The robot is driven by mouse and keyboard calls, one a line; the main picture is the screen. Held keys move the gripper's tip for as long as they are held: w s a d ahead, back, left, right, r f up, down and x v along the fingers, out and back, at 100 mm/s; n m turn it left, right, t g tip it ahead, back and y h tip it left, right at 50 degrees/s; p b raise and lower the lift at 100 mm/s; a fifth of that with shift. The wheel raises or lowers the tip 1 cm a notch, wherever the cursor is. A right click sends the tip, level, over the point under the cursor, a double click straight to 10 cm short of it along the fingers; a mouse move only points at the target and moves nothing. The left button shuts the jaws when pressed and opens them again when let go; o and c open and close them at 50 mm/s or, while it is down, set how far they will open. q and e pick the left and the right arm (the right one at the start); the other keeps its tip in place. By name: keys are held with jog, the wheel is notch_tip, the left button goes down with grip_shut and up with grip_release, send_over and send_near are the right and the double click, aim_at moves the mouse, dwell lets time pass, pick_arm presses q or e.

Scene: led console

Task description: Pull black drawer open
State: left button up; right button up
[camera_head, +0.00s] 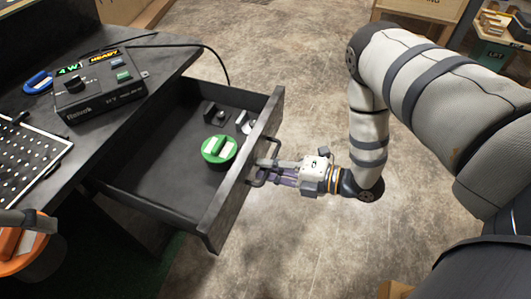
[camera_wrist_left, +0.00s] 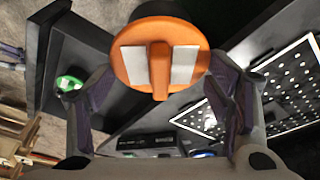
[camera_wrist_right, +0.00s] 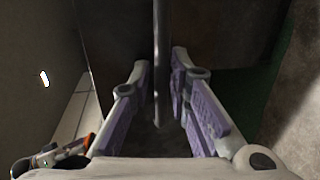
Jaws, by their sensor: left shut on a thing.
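The black drawer (camera_head: 150,178) stands well out from the dark desk, its inside in full view. My right gripper (camera_head: 268,172) is at the bar handle (camera_head: 257,178) on the drawer's front. In the right wrist view the handle (camera_wrist_right: 161,60) stands between the two fingers (camera_wrist_right: 161,85), with visible gaps beside it, so the gripper looks open around it. My left gripper (camera_wrist_left: 160,82) is shut on an orange round piece (camera_wrist_left: 160,45) with a raised grip and pale patches. This piece (camera_head: 22,255) shows partly at the head view's lower left edge.
A green round piece (camera_head: 219,150) and small dark and grey holders (camera_head: 213,115) are in the drawer. On the desk are a console (camera_head: 100,92), a blue piece (camera_head: 38,82) and a perforated panel (camera_head: 32,155). Bare floor (camera_head: 290,60) lies beyond the drawer.

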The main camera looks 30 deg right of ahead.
aim_at(6, 239)
jog(key=v, duration=1.2)
